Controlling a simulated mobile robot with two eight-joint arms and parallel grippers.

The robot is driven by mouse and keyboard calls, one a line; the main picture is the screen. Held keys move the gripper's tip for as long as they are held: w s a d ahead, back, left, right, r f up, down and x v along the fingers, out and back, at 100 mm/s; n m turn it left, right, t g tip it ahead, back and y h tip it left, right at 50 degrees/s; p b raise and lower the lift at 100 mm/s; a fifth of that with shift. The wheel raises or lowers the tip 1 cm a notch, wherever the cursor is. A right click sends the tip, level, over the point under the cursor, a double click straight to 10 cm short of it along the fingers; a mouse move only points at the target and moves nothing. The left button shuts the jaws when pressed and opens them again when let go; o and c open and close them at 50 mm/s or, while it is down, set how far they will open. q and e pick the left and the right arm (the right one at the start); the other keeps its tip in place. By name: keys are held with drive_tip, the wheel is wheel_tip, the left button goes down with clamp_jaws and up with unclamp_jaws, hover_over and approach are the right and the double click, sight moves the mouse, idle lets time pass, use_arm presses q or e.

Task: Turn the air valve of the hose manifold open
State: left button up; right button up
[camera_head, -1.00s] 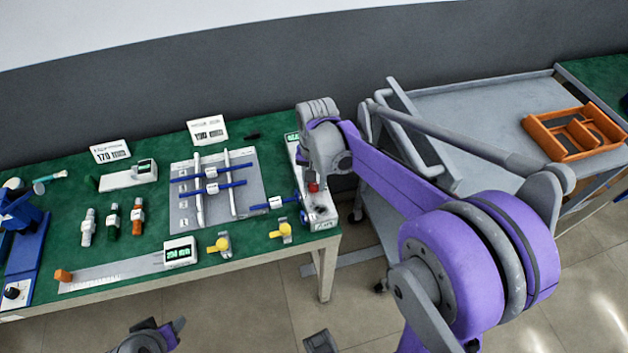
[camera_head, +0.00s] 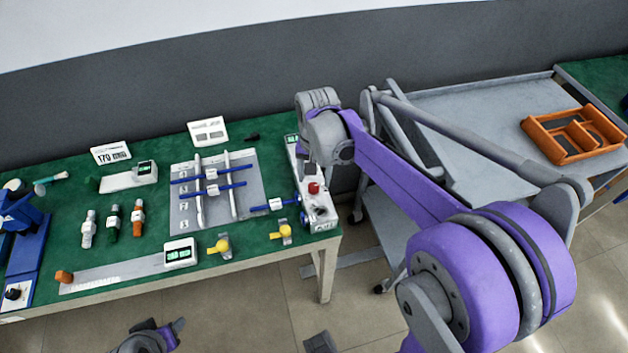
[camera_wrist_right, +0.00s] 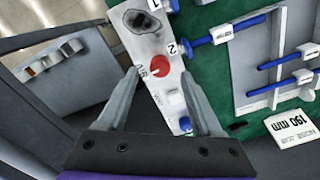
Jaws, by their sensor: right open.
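The hose manifold (camera_head: 320,212) is a long pale block at the right end of the green table. Its air valve, a round red knob (camera_head: 313,188), sits on top. In the right wrist view the red knob (camera_wrist_right: 160,66) lies beside the "AIR" lettering, between and just beyond the fingertips. My right gripper (camera_wrist_right: 160,73) is open and empty, its fingers spread either side of the knob; contact cannot be judged.
Blue hose fittings (camera_head: 275,204) join the manifold's left side. A grey rack plate (camera_head: 187,218) with blue rods and yellow-knobbed clamps (camera_head: 282,232) stand to the left. A grey cart (camera_head: 475,105) with an orange tray (camera_head: 540,140) is at the right.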

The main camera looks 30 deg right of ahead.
sight(315, 186)
wheel_tip(315, 186, up, 8)
drive_tip(key=shift+p, duration=0.3)
drive_tip(key=shift+s+f, duration=0.1)
drive_tip(key=shift+f, duration=0.05)
drive_tip(key=s+a+f+n+t+p, duration=0.1)
drive_tip(key=s+a+f+n+t, duration=0.1)
drive_tip(key=s, duration=0.6)
drive_tip(key=s+a+f+n+t+p, duration=0.2)
drive_tip(key=s+a+f+n+t, duration=0.1)
drive_tip(key=s+a+n, duration=0.2)
drive_tip(key=s+n, duration=0.1)
drive_tip(key=s, duration=0.1)
drive_tip(key=shift+s, duration=0.4)
